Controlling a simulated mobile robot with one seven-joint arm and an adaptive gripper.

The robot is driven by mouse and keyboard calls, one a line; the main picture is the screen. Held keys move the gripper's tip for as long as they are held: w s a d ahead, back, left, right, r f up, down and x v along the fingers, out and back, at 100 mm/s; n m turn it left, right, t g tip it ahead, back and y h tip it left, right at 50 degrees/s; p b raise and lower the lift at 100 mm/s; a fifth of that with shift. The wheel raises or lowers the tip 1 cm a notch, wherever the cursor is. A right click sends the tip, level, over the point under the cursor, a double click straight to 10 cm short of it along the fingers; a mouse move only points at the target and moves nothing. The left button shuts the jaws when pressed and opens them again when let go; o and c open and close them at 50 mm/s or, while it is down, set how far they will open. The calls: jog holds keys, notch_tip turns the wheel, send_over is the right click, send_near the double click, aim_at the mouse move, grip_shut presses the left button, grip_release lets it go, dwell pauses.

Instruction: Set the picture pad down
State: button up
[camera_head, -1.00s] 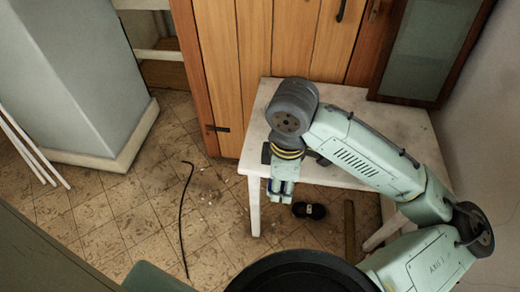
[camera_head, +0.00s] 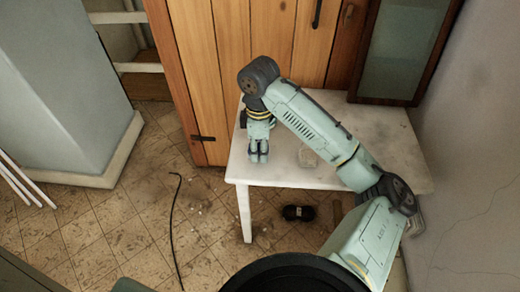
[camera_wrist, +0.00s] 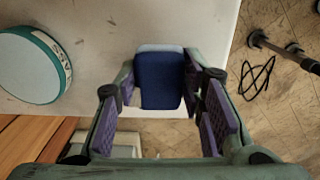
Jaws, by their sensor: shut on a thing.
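My gripper (camera_head: 259,157) is over the left part of the white table (camera_head: 300,178), pointing down. In the wrist view my gripper (camera_wrist: 160,85) is shut on a dark blue pad with a pale far edge, the picture pad (camera_wrist: 160,82), held between its two fingers. The white tabletop (camera_wrist: 180,22) lies beyond and below the pad, whose near part overlaps the table's edge in that view. Whether the pad touches the tabletop cannot be told. In the head view the fingers hide the pad.
Wooden doors (camera_head: 230,70) stand behind. A black cable (camera_head: 174,225) and a small black object (camera_head: 298,212) lie on the floor. The tabletop is mostly clear.

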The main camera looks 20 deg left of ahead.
aim_at(259, 148)
jog(key=shift+f, duration=0.8)
jog(key=o, duration=1.1)
jog(key=shift+f, duration=0.1)
notch_tip(259, 148, up, 12)
jog(key=shift+r, duration=0.15)
jog(key=shift+a, duration=0.15)
